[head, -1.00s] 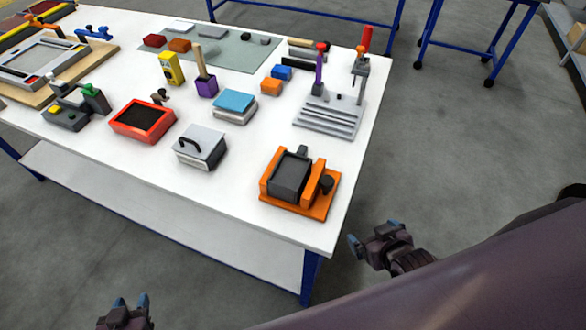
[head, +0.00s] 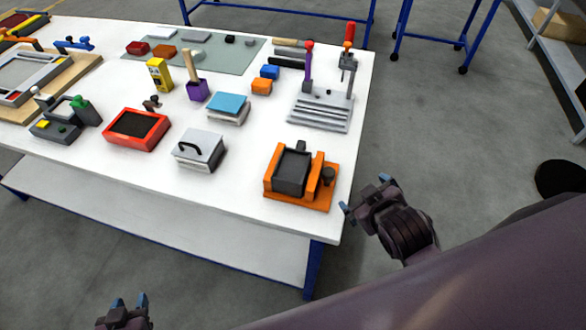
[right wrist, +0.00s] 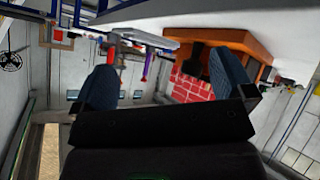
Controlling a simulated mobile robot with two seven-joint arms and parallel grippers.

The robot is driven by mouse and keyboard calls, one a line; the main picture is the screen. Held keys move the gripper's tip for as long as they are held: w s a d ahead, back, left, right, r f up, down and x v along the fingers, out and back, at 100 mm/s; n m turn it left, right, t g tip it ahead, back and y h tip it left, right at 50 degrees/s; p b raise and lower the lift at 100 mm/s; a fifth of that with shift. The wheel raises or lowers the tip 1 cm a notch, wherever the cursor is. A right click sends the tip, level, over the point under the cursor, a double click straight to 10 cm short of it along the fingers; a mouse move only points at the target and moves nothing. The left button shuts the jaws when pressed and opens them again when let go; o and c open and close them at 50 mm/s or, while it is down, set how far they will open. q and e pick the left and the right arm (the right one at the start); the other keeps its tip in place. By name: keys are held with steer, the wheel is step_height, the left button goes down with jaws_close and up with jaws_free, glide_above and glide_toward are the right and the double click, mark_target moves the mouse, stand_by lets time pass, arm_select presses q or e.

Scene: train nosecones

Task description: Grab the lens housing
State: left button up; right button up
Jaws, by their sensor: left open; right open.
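No part is labelled as the lens housing, so I cannot tell for sure which it is. A dark grey block (head: 291,172) sits in an orange fixture (head: 323,201) with a black knob, at the table's near right corner. My right gripper (head: 364,194) is open and empty, beyond the table's right edge, beside the orange fixture and apart from it. In the right wrist view its blue-grey fingers (right wrist: 165,80) are spread, with the orange fixture (right wrist: 225,38) behind them. My left gripper (head: 129,302) is open and empty at the bottom edge, in front of the table.
The white table (head: 235,205) also holds a grey box with a black handle (head: 199,150), a red-framed tray (head: 136,129), a blue-topped block (head: 228,107) and a grey slotted stand (head: 320,112) with upright tools. Open floor lies right of the table.

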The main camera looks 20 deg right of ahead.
steer(key=w+a+r+n+t+y, duration=0.35)
steer(key=w+r+n, duration=0.2)
steer(key=r, duration=0.25)
steer(key=w+a+r+n+t+y, duration=0.2)
steer(key=w+a+r+n+t, duration=0.3)
steer(key=r+n, duration=0.25)
steer(key=s+a+r+n+g+y, duration=0.2)
steer(key=a+r+n+g+y, duration=0.35)
steer(key=n, duration=0.85)
steer(key=s+a+r+n+g+y, duration=0.25)
steer(key=a+n+g+y, duration=0.45)
steer(key=a+n+y, duration=0.55)
steer(key=n+g+h+p, duration=0.1)
steer(key=n+g+h, duration=0.6)
steer(key=n+h, duration=1.5)
glide_above(293, 165)
steer(key=f, duration=1.6)
steer(key=shift+w+d+f, duration=0.1)
steer(key=shift+w+d, duration=0.05)
steer(key=shift+d, duration=0.25)
steer(key=f, duration=0.2)
steer(key=a+f+p, duration=0.1)
steer(key=f, duration=0.1)
steer(key=shift+f+p, duration=0.3)
steer(key=shift+d+f, duration=0.1)
steer(key=shift+f, duration=0.15)
